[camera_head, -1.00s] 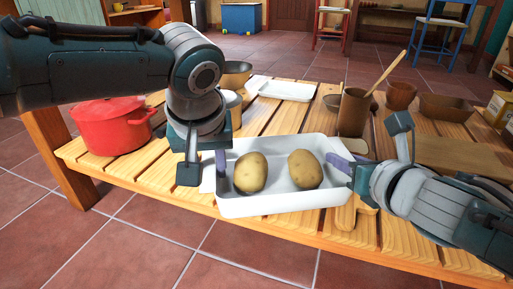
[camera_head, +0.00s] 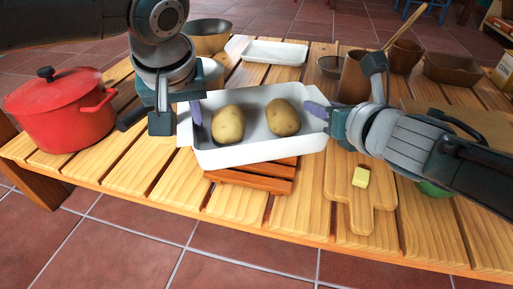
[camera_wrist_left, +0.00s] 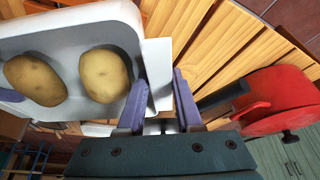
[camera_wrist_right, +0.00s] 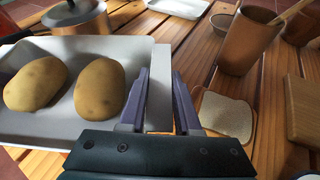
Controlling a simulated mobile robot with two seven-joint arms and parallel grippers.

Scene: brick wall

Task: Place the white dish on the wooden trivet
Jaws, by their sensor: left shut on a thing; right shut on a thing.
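The white dish (camera_head: 258,154) holds two potatoes and is held between my grippers, over the wooden trivet. The trivet (camera_head: 250,178) is reddish-brown and slatted; its front part shows below the dish's front wall, the rest is hidden. I cannot tell whether the dish touches it. My left gripper (camera_head: 196,118) is shut on the dish's left end; its fingers straddle the rim in the left wrist view (camera_wrist_left: 160,100). My right gripper (camera_head: 318,112) is shut on the right end, also seen in the right wrist view (camera_wrist_right: 160,100).
A red pot (camera_head: 62,112) stands at the left. A brown cup (camera_head: 354,80), bowls and a white tray (camera_head: 275,52) stand behind. Bare slats lie in front.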

